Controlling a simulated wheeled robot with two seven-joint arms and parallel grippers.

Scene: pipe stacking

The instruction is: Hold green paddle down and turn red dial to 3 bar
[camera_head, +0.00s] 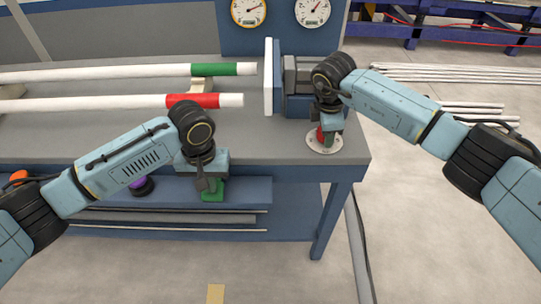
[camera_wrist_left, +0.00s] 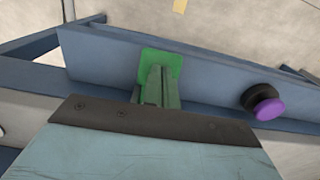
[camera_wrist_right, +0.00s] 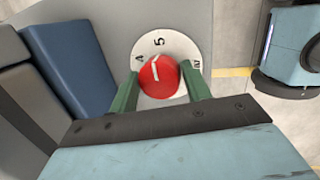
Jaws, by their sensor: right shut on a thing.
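The green paddle (camera_head: 214,195) is on the blue front panel below the bench top. In the left wrist view the paddle (camera_wrist_left: 172,60) shows just beyond my left gripper (camera_wrist_left: 157,72), whose green fingers are together and overlap it; firm contact is hard to judge. In the head view my left gripper (camera_head: 204,183) is at the paddle. The red dial (camera_wrist_right: 158,77) sits on a white numbered plate (camera_wrist_right: 185,47). My right gripper (camera_wrist_right: 160,85) is shut on the dial, one finger each side. The dial's white mark points toward the 5. Some of the plate is hidden.
Two gauges (camera_head: 248,10) (camera_head: 312,10) are on the back panel. White pipes with a green band (camera_head: 215,69) and a red band (camera_head: 193,101) lie on the bench. A purple knob (camera_wrist_left: 268,108) is beside the paddle. A blue and white fixture (camera_head: 269,78) stands left of the dial.

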